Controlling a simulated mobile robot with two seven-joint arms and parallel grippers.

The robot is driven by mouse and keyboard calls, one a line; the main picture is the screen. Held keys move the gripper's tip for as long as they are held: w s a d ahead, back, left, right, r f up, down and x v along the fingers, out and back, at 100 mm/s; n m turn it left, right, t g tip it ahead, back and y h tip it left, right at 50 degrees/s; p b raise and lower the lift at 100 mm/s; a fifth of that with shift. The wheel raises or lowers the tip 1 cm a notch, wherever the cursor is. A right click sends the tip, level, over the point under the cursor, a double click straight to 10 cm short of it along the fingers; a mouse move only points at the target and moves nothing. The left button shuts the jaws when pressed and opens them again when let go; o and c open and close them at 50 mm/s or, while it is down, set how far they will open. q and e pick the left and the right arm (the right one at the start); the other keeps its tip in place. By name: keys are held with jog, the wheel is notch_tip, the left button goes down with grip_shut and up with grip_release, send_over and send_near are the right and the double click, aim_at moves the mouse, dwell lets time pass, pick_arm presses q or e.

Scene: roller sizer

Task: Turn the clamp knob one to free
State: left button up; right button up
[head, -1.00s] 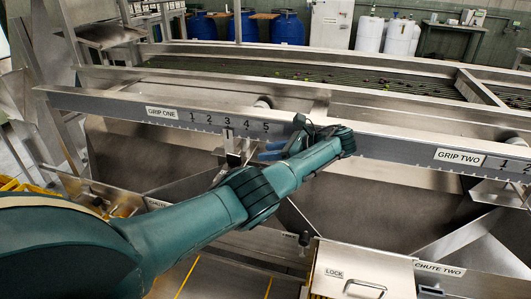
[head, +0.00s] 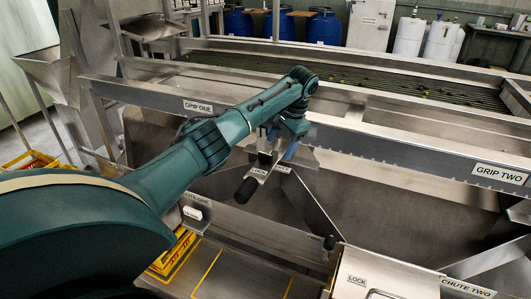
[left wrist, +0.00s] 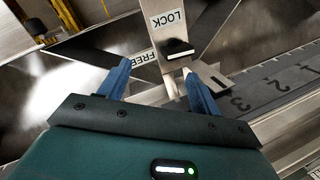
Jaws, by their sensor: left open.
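My left gripper (head: 281,143) is open, with its blue fingers pointing down over the clamp area below the GRIP ONE rail (head: 197,107). In the left wrist view the open fingers (left wrist: 157,86) are spread, with nothing gripped between them. A small black-topped knob (left wrist: 178,49) on a metal bracket lies just beyond and between the fingertips, apart from them. A LOCK label (left wrist: 166,21) is above it and a FREE label (left wrist: 142,59) is to its left, partly hidden by the left finger. In the head view the arm and gripper largely hide the knob. My right gripper is not in view.
The numbered scale (left wrist: 265,92) runs along the rail beside the right finger. A dark handle (head: 245,190) sticks out below the LOCK label in the head view. Metal chutes slope below, and a lidded LOCK box (head: 375,275) stands at the lower right. Yellow crates (head: 172,252) are lower left.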

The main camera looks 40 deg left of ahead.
aim_at(265, 153)
pick_arm(q)
jog(key=s+a+r+n+h, duration=0.1)
jog(key=a+r+n+h, duration=0.3)
jog(key=r, duration=0.3)
jog(key=shift+t+y, duration=0.4)
jog(key=shift+y, duration=0.2)
jog(key=f, duration=1.2)
jog(key=shift+s+a+f, duration=0.15)
jog(key=shift+a+f, duration=0.2)
jog(key=shift+c, duration=0.4)
jog(key=c, duration=0.9)
jog(key=shift+r+n+p, duration=0.25)
jog(key=shift+n+p, duration=0.35)
jog(key=shift+p, duration=0.3)
jog(key=shift+n+p, duration=0.3)
jog(key=shift+f, duration=0.2)
jog(key=o, duration=1)
